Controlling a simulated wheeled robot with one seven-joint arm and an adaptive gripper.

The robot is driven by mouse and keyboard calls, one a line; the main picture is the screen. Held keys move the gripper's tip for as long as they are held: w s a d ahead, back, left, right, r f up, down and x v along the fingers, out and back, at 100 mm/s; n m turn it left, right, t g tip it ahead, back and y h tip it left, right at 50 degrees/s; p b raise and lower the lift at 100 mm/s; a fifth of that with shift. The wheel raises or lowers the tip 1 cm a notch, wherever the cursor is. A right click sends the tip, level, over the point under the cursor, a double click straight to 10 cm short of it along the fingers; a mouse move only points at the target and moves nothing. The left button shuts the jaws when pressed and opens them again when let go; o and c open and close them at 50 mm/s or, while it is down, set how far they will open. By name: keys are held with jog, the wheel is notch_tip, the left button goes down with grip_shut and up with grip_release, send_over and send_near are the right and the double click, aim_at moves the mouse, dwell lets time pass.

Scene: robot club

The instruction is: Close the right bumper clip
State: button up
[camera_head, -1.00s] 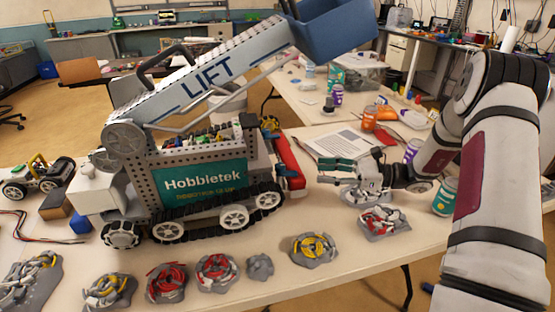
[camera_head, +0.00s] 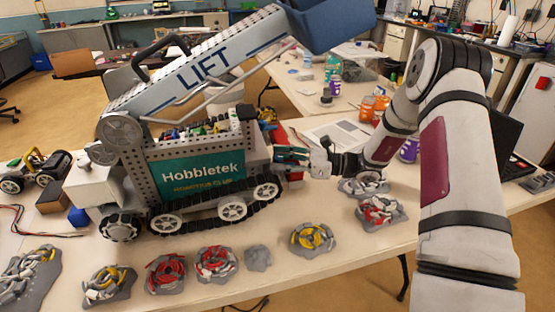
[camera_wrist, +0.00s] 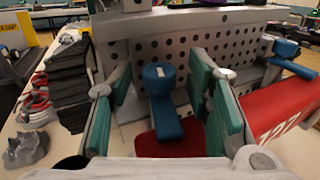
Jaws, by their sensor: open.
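The tracked Hobbietek lift robot (camera_head: 195,172) stands on the table, with a red bumper (camera_wrist: 275,105) at its right end, mostly hidden by my gripper in the head view. In the wrist view a blue clip (camera_wrist: 164,103) with a rounded head and a short lever sits against the perforated grey plate, above the red bumper. A second blue clip (camera_wrist: 284,50) is farther right. My gripper (camera_head: 287,157) is at the bumper end. Its open green-padded fingers (camera_wrist: 162,98) stand on either side of the first clip, with visible gaps. Whether that clip is latched, I cannot tell.
The black track (camera_wrist: 68,85) lies left of my fingers. Several wheel parts, such as a yellow one (camera_head: 312,239) and a red-and-grey one (camera_head: 380,211), lie along the table front.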

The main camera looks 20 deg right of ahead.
jog(key=shift+w+a, duration=0.2)
jog(key=shift+a, duration=0.25)
grip_shut()
jog(key=shift+w+f+n+g+y+b, duration=0.1)
jog(key=shift+n+g+y+b, duration=0.3)
jog(key=shift+n+g+b, duration=1.1)
jog(key=shift+n+g, duration=0.1)
jog(key=shift+g, duration=0.7)
grip_release()
